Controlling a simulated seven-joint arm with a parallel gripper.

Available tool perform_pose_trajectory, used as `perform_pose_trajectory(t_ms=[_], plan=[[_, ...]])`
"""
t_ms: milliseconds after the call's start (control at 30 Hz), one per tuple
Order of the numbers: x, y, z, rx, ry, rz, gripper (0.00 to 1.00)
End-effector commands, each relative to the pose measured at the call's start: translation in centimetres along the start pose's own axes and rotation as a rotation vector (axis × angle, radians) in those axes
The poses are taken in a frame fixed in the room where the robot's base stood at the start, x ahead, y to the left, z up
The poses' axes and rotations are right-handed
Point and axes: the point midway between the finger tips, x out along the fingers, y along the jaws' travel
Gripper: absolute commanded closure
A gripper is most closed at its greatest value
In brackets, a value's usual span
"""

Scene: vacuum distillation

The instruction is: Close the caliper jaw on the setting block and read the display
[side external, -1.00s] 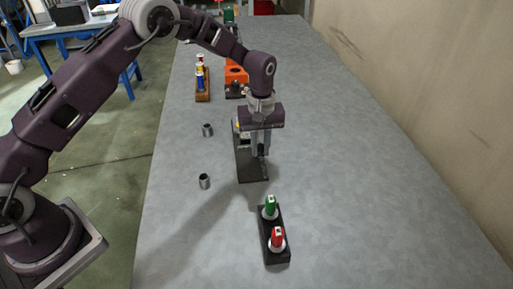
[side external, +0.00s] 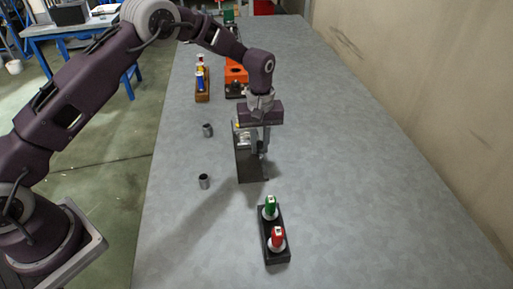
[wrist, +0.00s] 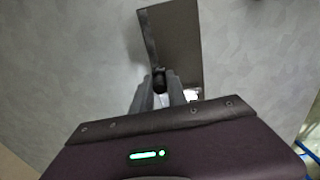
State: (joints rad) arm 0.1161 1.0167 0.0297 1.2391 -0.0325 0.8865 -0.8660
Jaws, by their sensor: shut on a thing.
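The caliper stand, a dark rectangular plate (side external: 251,173) with the caliper on it, lies on the grey bench in the middle of the side view. Its plate also shows in the wrist view (wrist: 178,38), with a narrow dark bar along its left edge. My gripper (side external: 261,151) points down over the plate. In the wrist view my gripper (wrist: 160,84) is shut on a small dark piece, seemingly the caliper jaw (wrist: 158,76). A pale metallic part (side external: 243,139) shows behind the fingers. The setting block and the display reading cannot be made out.
Two small metal cylinders (side external: 204,181) (side external: 208,130) stand left of the plate. A black holder (side external: 277,257) with a green and a red piece is nearer the camera. A wooden rack (side external: 203,97) and an orange device (side external: 236,75) stand beyond. The right bench is clear.

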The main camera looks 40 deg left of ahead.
Motion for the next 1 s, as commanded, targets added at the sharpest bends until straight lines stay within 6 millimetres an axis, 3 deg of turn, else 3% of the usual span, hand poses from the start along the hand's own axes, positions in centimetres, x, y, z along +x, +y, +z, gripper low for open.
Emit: perform_pose_trajectory(t_ms=[1000], plan=[[0.0, 0.0, -1.7, -0.001, 0.006, 0.001, 1.00]])
